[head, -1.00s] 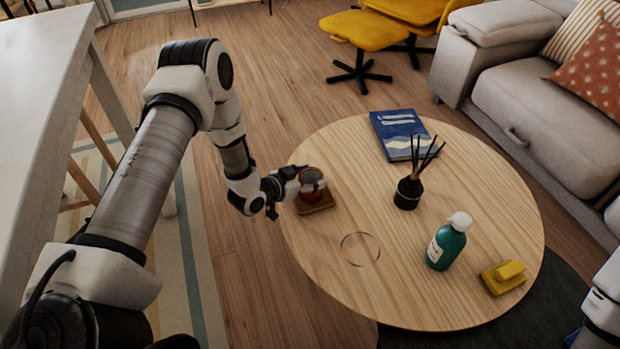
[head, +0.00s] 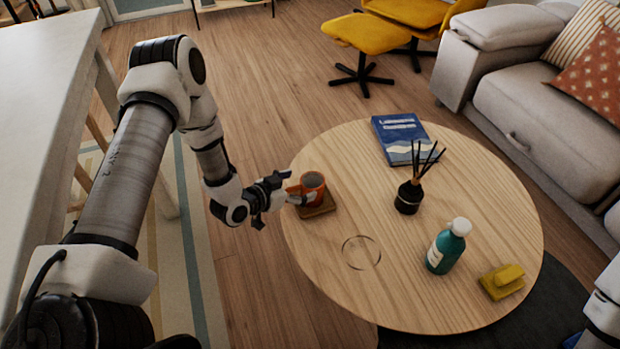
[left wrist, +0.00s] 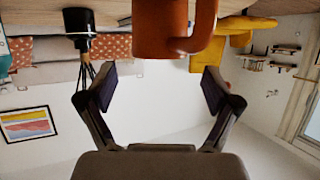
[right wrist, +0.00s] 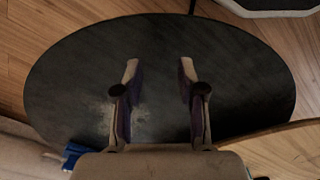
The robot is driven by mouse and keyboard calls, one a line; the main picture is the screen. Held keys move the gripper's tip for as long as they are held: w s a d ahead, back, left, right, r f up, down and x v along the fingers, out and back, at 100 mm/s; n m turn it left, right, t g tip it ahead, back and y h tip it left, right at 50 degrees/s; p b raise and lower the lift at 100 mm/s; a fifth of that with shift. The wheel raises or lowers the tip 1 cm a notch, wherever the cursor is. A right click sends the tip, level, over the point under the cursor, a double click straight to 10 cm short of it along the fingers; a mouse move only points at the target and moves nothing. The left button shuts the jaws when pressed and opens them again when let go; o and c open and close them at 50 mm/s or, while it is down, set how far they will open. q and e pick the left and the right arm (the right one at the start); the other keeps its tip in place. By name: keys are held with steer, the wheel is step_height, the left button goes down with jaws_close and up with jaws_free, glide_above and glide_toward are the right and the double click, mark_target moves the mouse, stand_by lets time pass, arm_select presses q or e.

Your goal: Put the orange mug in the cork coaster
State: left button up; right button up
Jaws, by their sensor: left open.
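The orange mug (head: 313,184) stands upright on the square brown cork coaster (head: 322,209) at the left side of the round wooden table. My left gripper (head: 290,188) is open and empty, just left of the mug by its handle. In the left wrist view, which is upside down, the mug (left wrist: 172,28) shows beyond and between the parted fingers (left wrist: 157,88). My right gripper (right wrist: 158,85) shows in the right wrist view with its fingers apart and nothing between them, above a dark round rug. It is outside the head view.
On the table (head: 400,300) are a blue book (head: 401,138), a black reed diffuser (head: 408,196), a teal bottle (head: 446,247), a yellow object (head: 502,282) and a thin ring mark (head: 361,252). A grey sofa (head: 545,110) stands at right, a white table (head: 45,80) at left.

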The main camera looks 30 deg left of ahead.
step_height(320, 180, up, 2)
steer(key=shift+r+p, duration=0.1)
steer(key=shift+p, duration=0.6)
arm_select(q)
steer(key=v, duration=0.7)
steer(key=s+d+f+n+g+y, duration=0.2)
steer(key=s+d+f+n+g, duration=0.1)
steer(key=s+d+f+g, duration=0.65)
steer(key=s+f+n+g+y, duration=0.1)
steer(key=s+g+y, duration=0.1)
steer(key=s, duration=1.3)
steer(key=shift+a+f+n+g, duration=0.3)
steer(key=shift+a+f+g, duration=0.15)
steer(key=shift+g, duration=0.2)
steer(key=shift+w+r, duration=0.1)
